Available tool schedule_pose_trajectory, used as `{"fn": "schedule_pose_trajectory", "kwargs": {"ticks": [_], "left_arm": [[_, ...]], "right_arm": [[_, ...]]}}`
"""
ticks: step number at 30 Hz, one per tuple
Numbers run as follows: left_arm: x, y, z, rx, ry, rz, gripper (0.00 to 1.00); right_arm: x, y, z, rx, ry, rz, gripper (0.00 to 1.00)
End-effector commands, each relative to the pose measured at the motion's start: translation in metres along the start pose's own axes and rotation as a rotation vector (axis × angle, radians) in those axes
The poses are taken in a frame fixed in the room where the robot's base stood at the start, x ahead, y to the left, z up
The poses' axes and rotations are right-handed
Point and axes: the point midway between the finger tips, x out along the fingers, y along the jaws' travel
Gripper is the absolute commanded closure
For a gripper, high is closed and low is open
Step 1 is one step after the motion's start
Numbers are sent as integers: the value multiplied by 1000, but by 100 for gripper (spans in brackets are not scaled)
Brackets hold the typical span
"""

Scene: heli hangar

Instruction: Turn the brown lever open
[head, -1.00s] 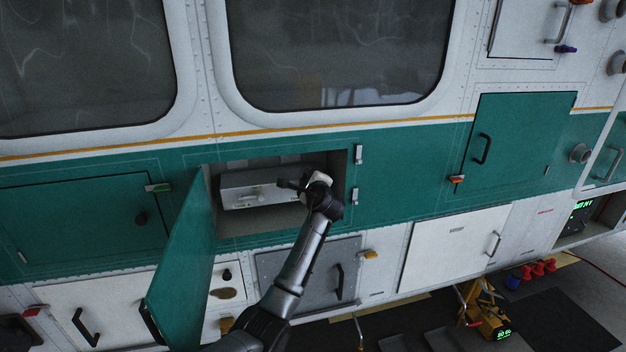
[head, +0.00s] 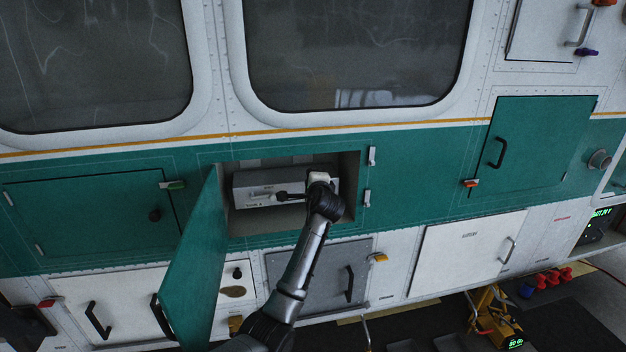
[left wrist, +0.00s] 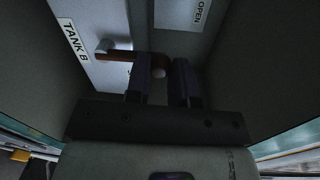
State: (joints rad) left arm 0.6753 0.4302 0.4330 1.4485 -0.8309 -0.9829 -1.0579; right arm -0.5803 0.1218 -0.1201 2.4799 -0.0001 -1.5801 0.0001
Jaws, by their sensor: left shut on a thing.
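The brown lever (left wrist: 122,55) shows in the left wrist view by the "TANK B" label (left wrist: 75,42), on a pale panel. Its end lies between the two fingers of my left gripper (left wrist: 165,82), which is shut on it. An "OPEN" label (left wrist: 200,12) is at the top of that view. In the head view my left gripper (head: 283,196) reaches into an open compartment, at the front of a grey box (head: 243,185). There the lever is hidden or too small to make out. My right gripper is not in view.
A green hatch door (head: 195,262) stands open left of my arm. The compartment's side walls (head: 348,185) are close around the gripper. Closed panels with handles lie below and right. A yellow stand (head: 492,312) is on the floor at lower right.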

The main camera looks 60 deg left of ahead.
Motion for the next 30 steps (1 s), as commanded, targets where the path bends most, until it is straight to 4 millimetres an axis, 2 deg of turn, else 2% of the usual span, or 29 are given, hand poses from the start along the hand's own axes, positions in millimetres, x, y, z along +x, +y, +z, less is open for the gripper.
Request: {"fn": "schedule_pose_trajectory", "kwargs": {"ticks": [8,9,17,26,30], "left_arm": [[0,-1,0,-3,0,-2,100],[0,-1,0,-3,0,-2,77],[0,-1,0,-1,0,-1,52],[-3,0,0,0,0,-1,52],[-17,1,-1,0,1,-3,52]], "right_arm": [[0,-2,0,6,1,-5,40],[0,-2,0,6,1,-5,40],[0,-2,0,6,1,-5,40],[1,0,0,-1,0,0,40],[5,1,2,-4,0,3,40]]}}
